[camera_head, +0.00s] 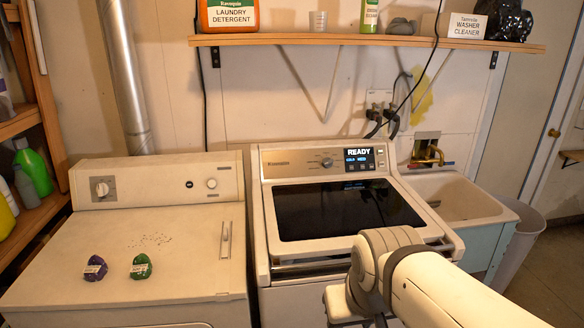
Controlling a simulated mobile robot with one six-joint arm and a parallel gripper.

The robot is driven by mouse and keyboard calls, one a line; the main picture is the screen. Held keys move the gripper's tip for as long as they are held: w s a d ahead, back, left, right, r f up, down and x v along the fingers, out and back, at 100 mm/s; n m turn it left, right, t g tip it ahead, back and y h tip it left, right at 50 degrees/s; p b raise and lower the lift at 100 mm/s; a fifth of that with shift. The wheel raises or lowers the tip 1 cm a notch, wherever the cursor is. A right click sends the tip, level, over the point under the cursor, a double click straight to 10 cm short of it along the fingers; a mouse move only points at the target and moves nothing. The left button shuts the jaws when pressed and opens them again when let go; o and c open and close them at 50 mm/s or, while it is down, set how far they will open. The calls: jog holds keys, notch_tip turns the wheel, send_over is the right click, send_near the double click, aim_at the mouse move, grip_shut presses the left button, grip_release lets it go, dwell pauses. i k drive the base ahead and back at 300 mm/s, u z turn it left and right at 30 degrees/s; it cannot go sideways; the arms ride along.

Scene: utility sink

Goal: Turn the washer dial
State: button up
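The washer (262,215) stands in the middle, white with a dark glass lid that is closed. Its dial (327,162) is a small round knob on the back control panel, left of a lit display (359,158) that reads "READY". My arm reaches in from the lower right, in front of the washer. My gripper (345,312) is low at the bottom edge, well short of the dial and apart from it. Its fingers are mostly cut off or hidden, so their opening does not show.
A utility sink (460,198) is at right. A shelf (300,39) with bottles and boxes hangs above the washer.

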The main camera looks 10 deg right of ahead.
aim_at(327, 163)
jog(key=z, duration=0.05)
jog(key=i, duration=1)
jog(key=u, duration=0.05)
